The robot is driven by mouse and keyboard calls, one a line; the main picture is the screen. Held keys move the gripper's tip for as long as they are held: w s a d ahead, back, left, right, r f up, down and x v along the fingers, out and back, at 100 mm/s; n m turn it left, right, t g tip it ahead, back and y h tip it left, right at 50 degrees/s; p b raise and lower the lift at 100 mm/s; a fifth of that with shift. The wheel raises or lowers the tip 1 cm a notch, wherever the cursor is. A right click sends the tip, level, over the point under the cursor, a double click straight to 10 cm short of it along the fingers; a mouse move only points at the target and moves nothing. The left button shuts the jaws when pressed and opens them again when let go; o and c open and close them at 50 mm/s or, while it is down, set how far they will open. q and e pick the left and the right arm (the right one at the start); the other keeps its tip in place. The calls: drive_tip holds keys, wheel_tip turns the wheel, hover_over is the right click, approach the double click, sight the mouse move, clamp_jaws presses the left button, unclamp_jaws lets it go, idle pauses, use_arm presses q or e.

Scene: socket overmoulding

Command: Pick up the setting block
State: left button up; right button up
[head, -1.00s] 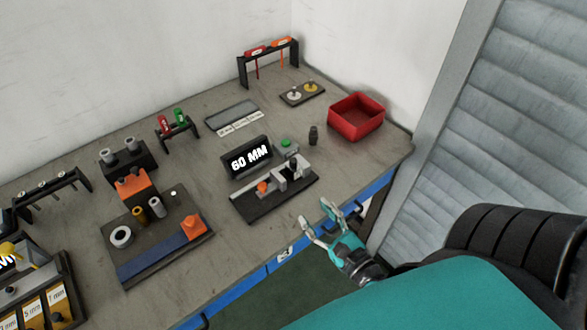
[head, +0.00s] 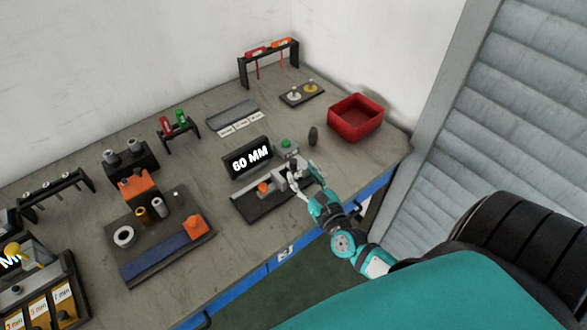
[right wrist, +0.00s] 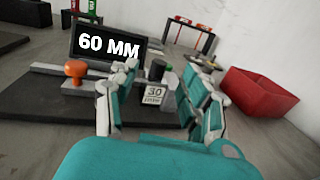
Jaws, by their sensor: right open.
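In the right wrist view, a small pale block (right wrist: 153,95) marked "30", which I take as the setting block, stands on the dark fixture base (right wrist: 60,108). The two fingers of my right gripper (right wrist: 155,104) are open, one on each side of it, with visible gaps. In the head view my right gripper (head: 306,181) is open at the right end of the fixture (head: 262,208) and hides most of the block there. My left gripper is not in view.
A "60 MM" display (head: 248,158) stands behind the fixture, with an orange knob (head: 264,188) in front of it. A red bin (head: 355,132) stands to the right.

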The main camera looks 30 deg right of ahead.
sight(295, 163)
drive_tip(key=w, duration=0.5)
drive_tip(key=shift+d, duration=0.25)
drive_tip(key=shift+s, duration=0.1)
clamp_jaws()
